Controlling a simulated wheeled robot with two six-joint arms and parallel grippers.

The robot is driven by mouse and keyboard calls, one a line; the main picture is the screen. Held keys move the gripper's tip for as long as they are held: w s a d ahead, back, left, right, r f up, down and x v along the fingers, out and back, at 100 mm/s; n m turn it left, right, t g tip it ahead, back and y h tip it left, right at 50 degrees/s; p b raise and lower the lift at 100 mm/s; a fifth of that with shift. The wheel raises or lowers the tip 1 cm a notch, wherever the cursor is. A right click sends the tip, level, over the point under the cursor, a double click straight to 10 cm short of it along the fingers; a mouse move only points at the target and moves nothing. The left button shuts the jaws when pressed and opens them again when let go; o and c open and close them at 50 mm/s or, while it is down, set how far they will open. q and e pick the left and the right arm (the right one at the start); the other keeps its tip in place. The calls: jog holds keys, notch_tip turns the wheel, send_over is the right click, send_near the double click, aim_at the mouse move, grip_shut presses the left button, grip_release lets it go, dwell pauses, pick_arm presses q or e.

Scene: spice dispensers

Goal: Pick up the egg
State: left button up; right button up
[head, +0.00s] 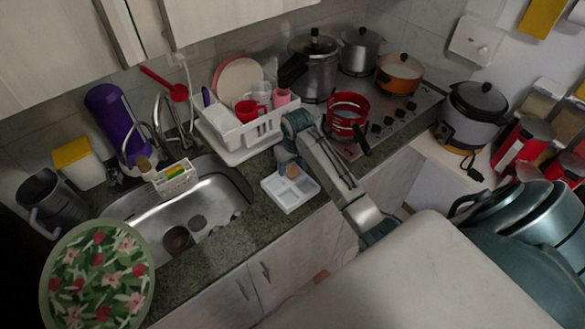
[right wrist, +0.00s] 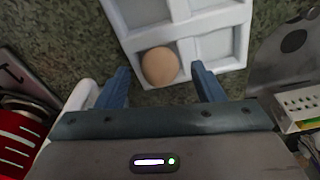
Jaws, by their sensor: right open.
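The egg (right wrist: 160,67) is light brown and sits in a corner compartment of a white divided tray (right wrist: 188,26) in the right wrist view. My right gripper (right wrist: 160,76) is open, with its two blue fingers apart on either side of the egg in that picture. I cannot tell how high the fingers are above it. In the head view the tray (head: 291,207) lies on the counter right of the sink, and my right gripper (head: 285,158) is at its back edge. My left gripper is not in view.
A white dish rack (head: 247,146) with cups and plates stands behind the tray. The sink (head: 200,212) is to its left. A red pot (head: 347,112) and other pots are on the stove to the right. Bare counter (head: 238,243) lies in front-left of the tray.

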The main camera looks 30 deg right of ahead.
jog(key=c, duration=1.1)
jog(key=shift+o, duration=0.2)
